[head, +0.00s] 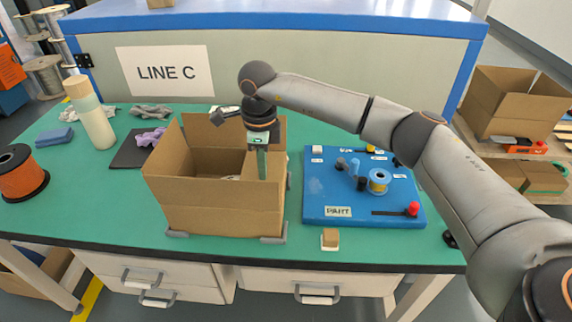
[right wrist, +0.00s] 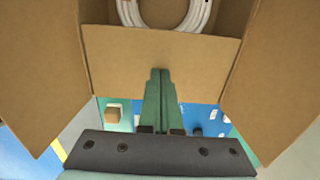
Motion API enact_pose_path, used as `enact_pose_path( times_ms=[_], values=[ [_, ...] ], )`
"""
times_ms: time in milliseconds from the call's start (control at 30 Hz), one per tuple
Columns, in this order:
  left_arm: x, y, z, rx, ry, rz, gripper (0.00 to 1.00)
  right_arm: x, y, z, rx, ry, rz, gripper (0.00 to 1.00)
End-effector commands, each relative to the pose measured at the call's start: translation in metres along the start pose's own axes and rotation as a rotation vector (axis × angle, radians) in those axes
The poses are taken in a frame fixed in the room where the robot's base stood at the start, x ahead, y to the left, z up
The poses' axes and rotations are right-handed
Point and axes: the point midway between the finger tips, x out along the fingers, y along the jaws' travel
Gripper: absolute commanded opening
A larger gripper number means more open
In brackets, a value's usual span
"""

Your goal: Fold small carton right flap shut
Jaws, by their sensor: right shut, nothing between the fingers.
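The small carton (head: 208,207) stands on the green table, open at the top with flaps raised. In the right wrist view, its right flap (right wrist: 110,50) lies across the middle, with other flaps spreading out to the left and right. A coil of white cable (right wrist: 127,12) shows inside, partly hidden by that flap. My right gripper (head: 262,178) points down at the carton's right side. Its green fingers (right wrist: 160,72) are shut and empty, with the tips over the right flap; I cannot tell whether they touch it. My left gripper is not in view.
A blue board (head: 340,190) with spools and a red knob lies right of the carton. A small brown block (head: 330,238) sits near the front edge. A bottle (head: 92,118), a dark mat (head: 130,153) and an orange spool (head: 22,175) are at the left.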

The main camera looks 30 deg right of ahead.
Motion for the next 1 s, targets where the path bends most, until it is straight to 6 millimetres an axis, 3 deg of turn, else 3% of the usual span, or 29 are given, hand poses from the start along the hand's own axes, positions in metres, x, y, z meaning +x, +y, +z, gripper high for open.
enact_pose_path(
  times_ms=[33,100,467,800,1000],
  values=[
    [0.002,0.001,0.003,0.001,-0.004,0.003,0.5,0.013,0.003,-0.002,0.0,0.01,0.009,0.0],
    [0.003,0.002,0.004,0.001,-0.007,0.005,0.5,0.017,0.003,-0.002,0.0,0.012,0.011,0.0],
    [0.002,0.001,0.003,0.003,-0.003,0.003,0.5,0.018,0.004,-0.002,0.0,0.011,0.012,0.0],
    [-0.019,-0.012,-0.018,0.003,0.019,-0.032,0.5,-0.03,0.003,-0.001,-0.001,0.009,0.011,0.0],
    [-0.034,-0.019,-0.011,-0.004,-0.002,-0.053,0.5,-0.06,0.002,-0.001,0.0,0.009,0.009,0.0]
  ],
)
